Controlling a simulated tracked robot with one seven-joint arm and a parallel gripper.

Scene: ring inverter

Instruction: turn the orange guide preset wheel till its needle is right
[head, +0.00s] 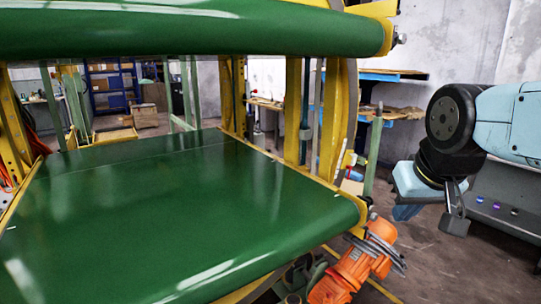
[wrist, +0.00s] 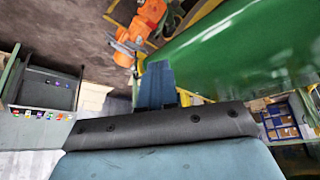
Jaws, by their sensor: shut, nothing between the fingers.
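I cannot make out the orange guide preset wheel or its needle in either view. My gripper (head: 406,212) hangs at the right of the head view, right of the machine's near right corner. Its blue fingers (wrist: 158,84) show in the wrist view, together and with nothing between them. They are apart from the machine in the head view. The orange thing low in the head view is a motor unit (head: 352,272), not clearly a wheel; it also shows at the top of the wrist view (wrist: 135,35).
A green belt (head: 170,215) in a yellow frame (head: 330,120) fills the left and middle, with a green roller (head: 200,30) above. A grey cabinet (head: 505,228) with coloured buttons stands right, also in the wrist view (wrist: 35,130). Bare floor (head: 425,265) lies between.

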